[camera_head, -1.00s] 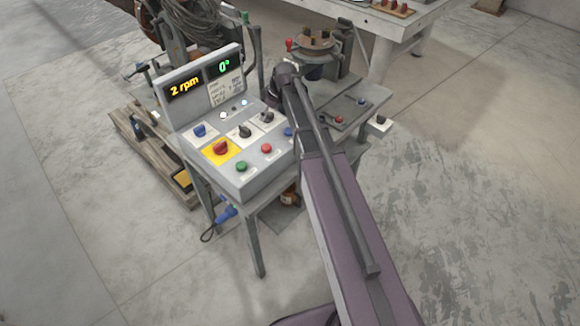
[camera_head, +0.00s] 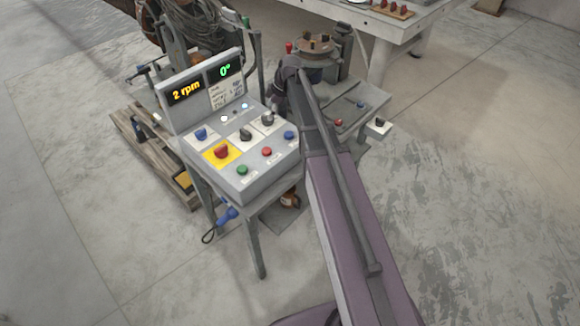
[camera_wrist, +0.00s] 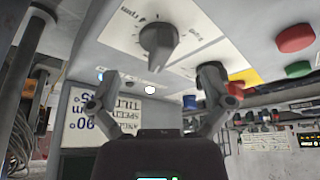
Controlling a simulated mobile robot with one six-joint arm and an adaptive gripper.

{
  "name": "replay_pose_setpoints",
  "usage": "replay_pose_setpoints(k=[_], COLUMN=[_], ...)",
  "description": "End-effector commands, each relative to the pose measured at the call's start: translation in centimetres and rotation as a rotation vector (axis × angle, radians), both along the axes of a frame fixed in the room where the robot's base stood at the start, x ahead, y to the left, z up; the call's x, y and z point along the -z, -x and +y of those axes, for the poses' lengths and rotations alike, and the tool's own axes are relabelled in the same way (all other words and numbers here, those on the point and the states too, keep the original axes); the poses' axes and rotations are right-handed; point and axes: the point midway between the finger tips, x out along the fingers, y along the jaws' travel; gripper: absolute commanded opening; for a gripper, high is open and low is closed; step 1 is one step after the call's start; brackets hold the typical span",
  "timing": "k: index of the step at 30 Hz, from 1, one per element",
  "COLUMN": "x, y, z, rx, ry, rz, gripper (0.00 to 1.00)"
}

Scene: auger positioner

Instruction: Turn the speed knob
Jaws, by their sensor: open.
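The control box (camera_head: 228,180) stands on a metal table. Its display (camera_head: 187,91) reads "2 rpm". The speed knob (camera_wrist: 158,42), grey with a pale pointer line and an "rpm" scale around it, shows in the wrist view beyond my open fingers, roughly between them sideways. In the head view it is the upper right knob (camera_head: 267,117). My gripper (camera_wrist: 160,73) is open and empty, and no contact with the knob shows. A second dark knob (camera_wrist: 212,76) is partly behind my right-hand finger. In the head view my gripper is mostly hidden at the arm's end.
A red button (camera_wrist: 295,38) and a green button (camera_wrist: 298,69) are close by on the panel. A red knob on a yellow plate (camera_head: 222,153) is further left. A turntable (camera_head: 316,45) stands behind. Open floor lies right of the table.

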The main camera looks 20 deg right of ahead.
Motion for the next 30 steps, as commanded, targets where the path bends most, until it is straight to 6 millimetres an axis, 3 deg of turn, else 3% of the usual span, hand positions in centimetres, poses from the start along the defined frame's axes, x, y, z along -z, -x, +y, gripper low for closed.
replay_pose_setpoints(k=[1,30], x=[-0.9,-8.8], y=[0.1,0.9], z=[-0.2,-3.3], rx=[0.001,0.002], ry=[0.000,0.000], rz=[0.000,0.000], gripper=[1.00,1.00])
